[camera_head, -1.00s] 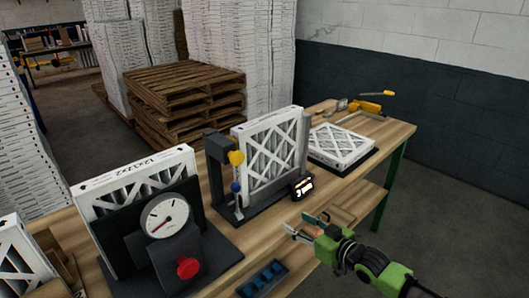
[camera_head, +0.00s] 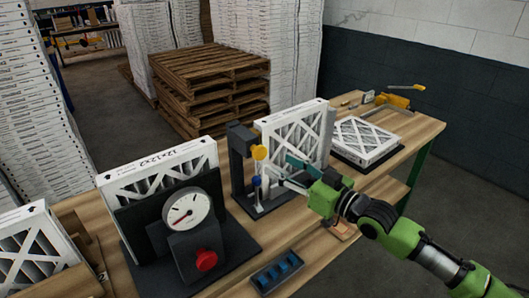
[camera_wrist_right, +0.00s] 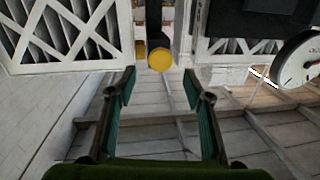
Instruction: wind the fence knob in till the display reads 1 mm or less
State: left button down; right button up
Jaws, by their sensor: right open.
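A dark fixture (camera_head: 240,150) holds a white filter (camera_head: 300,130) upright against a plate. On its front are a round yellow knob (camera_head: 259,153) and a smaller blue knob (camera_head: 257,181) below it. I cannot tell which one is the fence knob. My right gripper (camera_head: 282,171) is open just to the right of these knobs, apart from them as far as I can see. In the right wrist view the yellow knob (camera_wrist_right: 160,60) lies straight ahead between the open fingers (camera_wrist_right: 159,76). The small display is hidden behind my right gripper, so its reading cannot be seen. My left gripper is out of view.
A dial gauge (camera_head: 187,210) with a red knob (camera_head: 206,260) stands left, before another filter (camera_head: 160,170). A blue-celled tray (camera_head: 277,272) lies at the bench's front. A flat filter (camera_head: 366,140) and yellow tool (camera_head: 393,101) lie at the far right.

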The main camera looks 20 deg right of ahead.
aim_at(262, 154)
jog(key=p+x, duration=0.1)
jog(key=x, duration=0.6)
jog(key=shift+w+a+p, duration=0.1)
jog(key=shift+w+p, duration=0.05)
jog(key=shift+p, duration=0.2)
jog(key=c, duration=1.1)
